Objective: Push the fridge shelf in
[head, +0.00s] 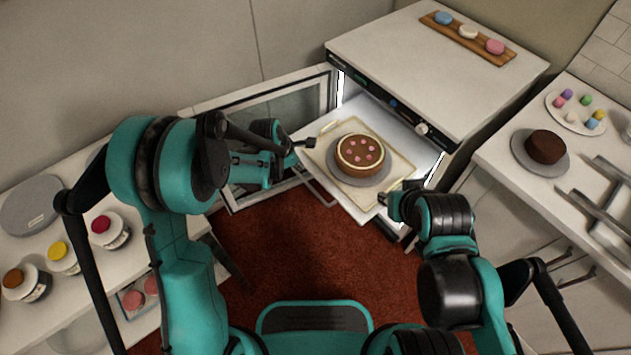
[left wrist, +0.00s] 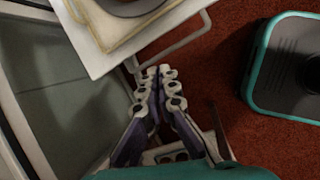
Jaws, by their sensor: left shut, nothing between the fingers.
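The fridge shelf (head: 314,168) is white and sticks out of the open fridge. A cream tray (head: 398,169) lies on it, with a chocolate cake (head: 360,153) on a grey turntable (head: 345,175). My left gripper (head: 308,143) is shut and empty by the shelf's left side. In the left wrist view its fingertips (left wrist: 157,72) are beside the shelf's edge (left wrist: 118,62), close to a thin metal handle (left wrist: 185,42); I cannot tell whether they touch. My right gripper (head: 384,199) is at the shelf's front right corner; its fingers are too small to judge.
The fridge door (head: 275,108) stands open at the left. A board of macarons (head: 468,37) lies on the fridge top. A right counter (head: 500,155) holds a plain cake (head: 545,146) and a plate of sweets (head: 576,113). Jars (head: 110,229) stand on the left counter. Red floor is clear below.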

